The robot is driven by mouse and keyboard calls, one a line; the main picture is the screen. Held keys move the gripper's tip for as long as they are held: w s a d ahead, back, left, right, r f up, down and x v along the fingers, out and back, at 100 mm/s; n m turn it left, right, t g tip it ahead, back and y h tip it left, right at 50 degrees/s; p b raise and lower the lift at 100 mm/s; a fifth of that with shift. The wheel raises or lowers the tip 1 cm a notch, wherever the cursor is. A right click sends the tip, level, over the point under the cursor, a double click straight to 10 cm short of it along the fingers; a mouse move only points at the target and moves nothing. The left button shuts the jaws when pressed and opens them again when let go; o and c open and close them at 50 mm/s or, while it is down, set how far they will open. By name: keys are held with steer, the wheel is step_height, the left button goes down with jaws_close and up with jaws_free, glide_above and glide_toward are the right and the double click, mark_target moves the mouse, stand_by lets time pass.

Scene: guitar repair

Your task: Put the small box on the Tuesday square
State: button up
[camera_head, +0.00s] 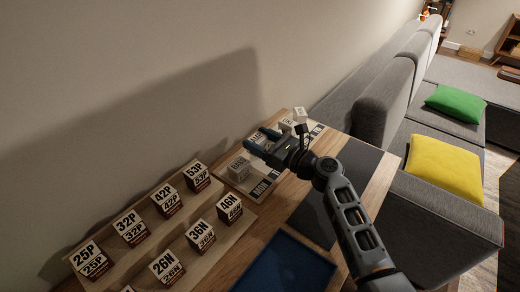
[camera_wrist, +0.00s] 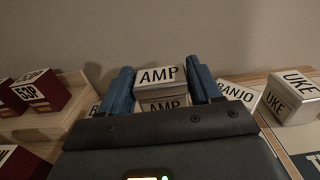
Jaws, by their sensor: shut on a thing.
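My gripper (camera_head: 262,139) has blue fingers and is over the light board at the wall. In the wrist view my gripper (camera_wrist: 160,85) is shut on a small pale box marked AMP (camera_wrist: 161,75), with a finger on each side. In the head view this box is mostly hidden by the gripper. The day board (camera_head: 262,187) carries dark squares with white lettering. Arm and boxes cover part of it, and I cannot read which square is Tuesday. A pale box (camera_head: 239,168) stands on the board's left part.
To the right of the gripper are a BANJO box (camera_wrist: 240,95) and a UKE box (camera_wrist: 291,96). On the left, a stepped wooden rack (camera_head: 225,232) holds several dark red numbered boxes. A blue tray (camera_head: 285,265) lies in front. A grey sofa (camera_head: 440,185) is at the right.

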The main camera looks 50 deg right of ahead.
step_height(320, 180, down, 4)
steer(key=shift+r, duration=0.25)
steer(key=shift+b, duration=0.35)
